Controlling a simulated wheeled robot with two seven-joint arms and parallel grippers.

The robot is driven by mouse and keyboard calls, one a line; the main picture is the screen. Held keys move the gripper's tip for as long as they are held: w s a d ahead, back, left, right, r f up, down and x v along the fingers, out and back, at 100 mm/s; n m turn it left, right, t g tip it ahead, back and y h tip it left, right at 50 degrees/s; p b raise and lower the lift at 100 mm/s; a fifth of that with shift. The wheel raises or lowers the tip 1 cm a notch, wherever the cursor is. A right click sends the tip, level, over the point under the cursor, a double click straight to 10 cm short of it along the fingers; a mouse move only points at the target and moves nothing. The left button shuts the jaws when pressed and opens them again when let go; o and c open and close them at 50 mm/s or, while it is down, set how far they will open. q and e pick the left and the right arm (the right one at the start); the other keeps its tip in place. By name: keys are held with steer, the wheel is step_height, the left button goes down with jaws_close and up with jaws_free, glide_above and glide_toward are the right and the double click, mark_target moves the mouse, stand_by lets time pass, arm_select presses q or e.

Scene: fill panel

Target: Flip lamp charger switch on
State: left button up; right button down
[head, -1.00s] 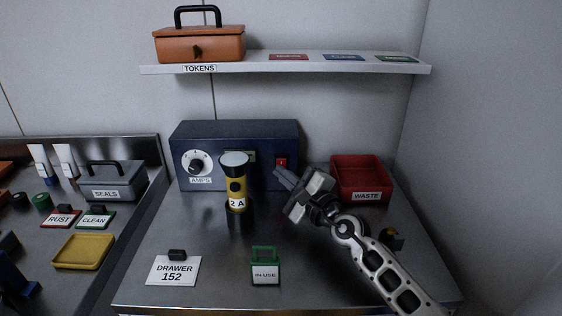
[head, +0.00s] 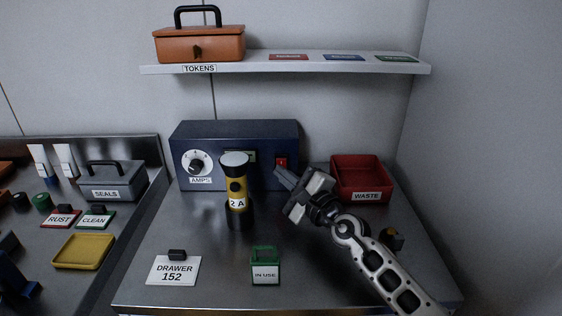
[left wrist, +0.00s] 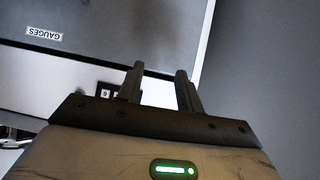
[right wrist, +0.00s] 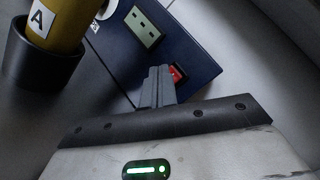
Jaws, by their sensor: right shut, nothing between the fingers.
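The lamp charger (head: 222,140) is a dark blue box at the back of the counter. Its front has an AMPS dial (head: 197,165) and a red switch (head: 281,163) at the right. A yellow and black lamp labelled 2 A (head: 236,187) stands upright in a dark holder before it. My right gripper (head: 281,174) is shut and empty, its tips just in front of and below the red switch. In the right wrist view the shut fingers (right wrist: 158,72) partly cover the switch (right wrist: 178,74); contact cannot be told. My left gripper (left wrist: 160,76) is open and empty, away from the charger.
A red WASTE bin (head: 361,179) stands right of the charger. A green IN USE tag (head: 265,267) and a DRAWER 152 card (head: 174,270) lie at the counter front. A shelf (head: 270,66) with an orange box (head: 200,44) hangs above.

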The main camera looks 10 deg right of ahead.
steer(key=shift+w, duration=0.1)
steer(key=shift+w+r, duration=0.1)
steer(key=shift+w, duration=0.2)
steer(key=shift+w+d+b, duration=0.15)
steer(key=shift+w+b, duration=0.2)
stand_by(0.7)
steer(key=shift+s+r, duration=0.1)
steer(key=shift+s+p, duration=0.55)
steer(key=shift+s, duration=0.05)
steer(key=shift+s+a, duration=0.1)
steer(key=shift+a, duration=0.1)
steer(key=shift+s+f, duration=0.1)
steer(key=shift+f, duration=0.1)
